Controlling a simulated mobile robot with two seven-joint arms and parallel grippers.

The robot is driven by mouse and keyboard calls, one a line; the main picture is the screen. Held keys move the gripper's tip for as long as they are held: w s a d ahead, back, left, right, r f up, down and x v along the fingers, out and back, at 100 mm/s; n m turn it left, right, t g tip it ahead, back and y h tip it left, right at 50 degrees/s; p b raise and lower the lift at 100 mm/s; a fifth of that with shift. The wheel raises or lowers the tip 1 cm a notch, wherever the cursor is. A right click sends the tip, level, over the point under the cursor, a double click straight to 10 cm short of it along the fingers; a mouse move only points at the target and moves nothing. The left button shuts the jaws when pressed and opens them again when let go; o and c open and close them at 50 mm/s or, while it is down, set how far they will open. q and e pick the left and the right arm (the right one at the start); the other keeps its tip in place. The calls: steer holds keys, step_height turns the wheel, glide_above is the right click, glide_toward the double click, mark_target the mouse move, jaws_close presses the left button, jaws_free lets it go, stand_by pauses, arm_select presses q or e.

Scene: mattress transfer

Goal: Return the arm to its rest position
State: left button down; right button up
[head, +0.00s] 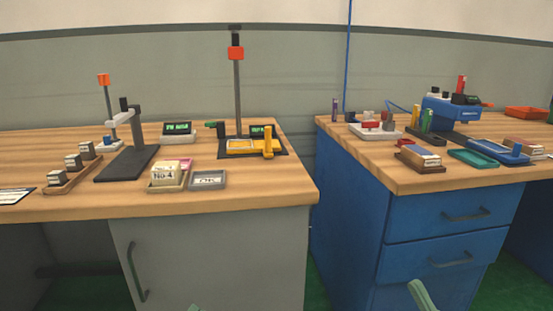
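A pale green piece (421,296) pokes up at the bottom edge in front of the blue cabinet. It looks like the tip of my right arm or gripper; the rest is below the frame. A tiny pale green tip (195,308) at the bottom edge, left of centre, may belong to my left arm. Both are low, apart from the benches' tops. I cannot see fingers well enough to tell open from shut. Nothing held is visible.
A wooden-topped grey bench (255,195) stands left, with stands, small displays, blocks and trays. A blue cabinet bench (410,185) stands right, with trays, a blue device (452,108) and small coloured items. A gap separates the benches. Green floor (316,290) shows below.

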arm_select(q)
steer(key=s+a+r+n+t+y+p, duration=0.1)
steer(key=s+r+n+t+y, duration=0.25)
steer(key=r, duration=0.25)
steer(key=w+a+f+n+g+y+p, duration=0.3)
steer(key=w+f+n+g+y+p, duration=0.45)
steer(key=p, duration=1.25)
arm_select(e)
steer(key=w+d+f+m+g+h, duration=0.3)
steer(key=w+f+m+g+h, duration=0.15)
steer(key=w+m+h, duration=0.4)
arm_select(q)
steer(key=s+a+f+n+g+y+p, duration=0.2)
steer(key=s+f+g+y+p, duration=0.2)
steer(key=s+p, duration=0.5)
steer(key=g+p, duration=0.2)
steer(key=p, duration=0.4)
steer(key=shift+s+f+n, duration=0.3)
steer(key=shift+s+n, duration=0.05)
steer(key=shift+n, duration=0.05)
arm_select(e)
steer(key=s+d+f+m+g+h, duration=0.1)
steer(key=s+f+g+h, duration=0.3)
steer(key=s, duration=0.7)
step_height(320, 180, down, 2)
steer(key=d+g, duration=0.1)
steer(key=g, duration=0.3)
steer(key=shift+f, duration=0.15)
